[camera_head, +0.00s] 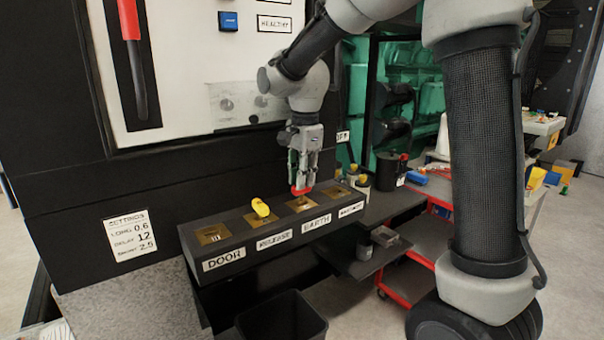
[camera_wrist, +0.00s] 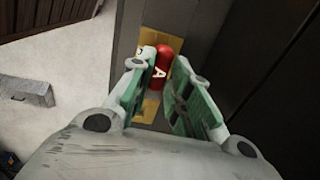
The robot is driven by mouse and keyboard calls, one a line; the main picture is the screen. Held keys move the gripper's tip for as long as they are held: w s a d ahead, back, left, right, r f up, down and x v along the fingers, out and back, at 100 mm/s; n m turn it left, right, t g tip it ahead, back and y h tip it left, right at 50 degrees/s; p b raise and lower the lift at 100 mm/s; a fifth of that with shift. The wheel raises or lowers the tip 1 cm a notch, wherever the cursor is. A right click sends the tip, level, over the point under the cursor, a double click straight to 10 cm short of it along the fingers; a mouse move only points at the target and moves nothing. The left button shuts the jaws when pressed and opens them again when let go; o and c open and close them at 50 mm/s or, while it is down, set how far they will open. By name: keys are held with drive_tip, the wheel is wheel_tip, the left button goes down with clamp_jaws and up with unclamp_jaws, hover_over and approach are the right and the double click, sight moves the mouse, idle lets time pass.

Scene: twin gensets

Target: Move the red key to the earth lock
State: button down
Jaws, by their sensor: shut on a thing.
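The red key (camera_head: 301,190) is between the fingers of my gripper (camera_head: 303,178), at the brass plate of the earth lock (camera_head: 300,204). In the wrist view the red key (camera_wrist: 162,66) shows a white letter A, with my gripper (camera_wrist: 158,85) shut around it and the brass plate (camera_wrist: 150,105) behind it. I cannot tell whether the key is seated in the lock or just above it. The EARTH label (camera_head: 316,223) is on the front face below this lock. A yellow key (camera_head: 261,208) stands in the release lock, to the left.
The door lock (camera_head: 211,235) at the left end holds no key. Yellow-topped items (camera_head: 362,181) stand just right of the lock box. A black bin (camera_head: 282,318) is below it. A red cart (camera_head: 412,249) stands at the right.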

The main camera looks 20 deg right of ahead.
drive_tip(key=shift+f, duration=0.65)
drive_tip(key=shift+f, duration=0.25)
drive_tip(key=c, duration=1.3)
unclamp_jaws()
drive_tip(key=shift+o, duration=0.2)
drive_tip(key=shift+r, duration=0.1)
drive_tip(key=shift+r, duration=3.7)
